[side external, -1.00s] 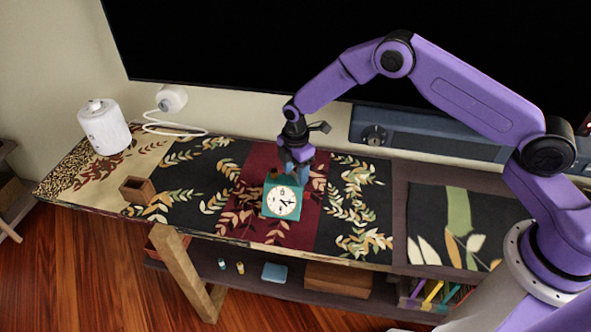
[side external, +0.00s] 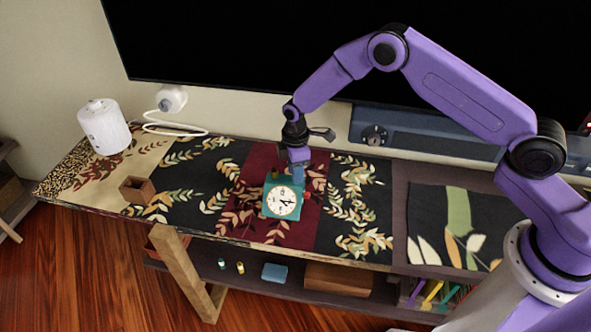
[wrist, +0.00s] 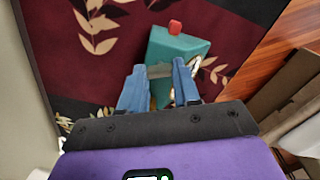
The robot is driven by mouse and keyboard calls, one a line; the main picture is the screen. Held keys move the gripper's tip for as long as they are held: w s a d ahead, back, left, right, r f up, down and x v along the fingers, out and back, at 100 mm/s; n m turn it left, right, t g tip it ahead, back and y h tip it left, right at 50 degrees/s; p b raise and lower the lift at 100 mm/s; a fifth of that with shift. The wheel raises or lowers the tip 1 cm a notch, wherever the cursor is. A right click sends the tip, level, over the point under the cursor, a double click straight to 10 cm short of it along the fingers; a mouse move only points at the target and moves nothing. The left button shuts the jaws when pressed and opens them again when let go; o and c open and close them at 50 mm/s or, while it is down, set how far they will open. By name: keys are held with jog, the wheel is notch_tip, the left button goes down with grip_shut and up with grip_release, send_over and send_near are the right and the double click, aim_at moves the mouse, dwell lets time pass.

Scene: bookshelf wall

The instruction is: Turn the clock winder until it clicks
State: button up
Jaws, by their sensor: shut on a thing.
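The small teal clock (side external: 271,211) with a round white face stands on the dark red part of the table cover. In the wrist view its teal body (wrist: 186,46) lies just beyond my fingers, with a red knob (wrist: 174,27) at its far side. My gripper (side external: 297,175) is low behind the clock, fingers pointing down. In the wrist view my two blue fingers (wrist: 159,72) are on either side of a small greyish part at the clock's near side, seemingly the winder. The fingers partly hide it, and its turn angle cannot be read.
A small brown open box (side external: 138,190) and a white cylindrical device (side external: 104,127) stand to the left. A dark blue-grey unit with a dial (side external: 375,135) lies along the wall behind. The patterned cover is clear around the clock.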

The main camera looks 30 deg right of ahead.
jog(key=m, duration=2.5)
dwell(0.4)
jog(key=o, duration=1.1)
jog(key=shift+c, duration=0.2)
jog(key=shift+r, duration=0.1)
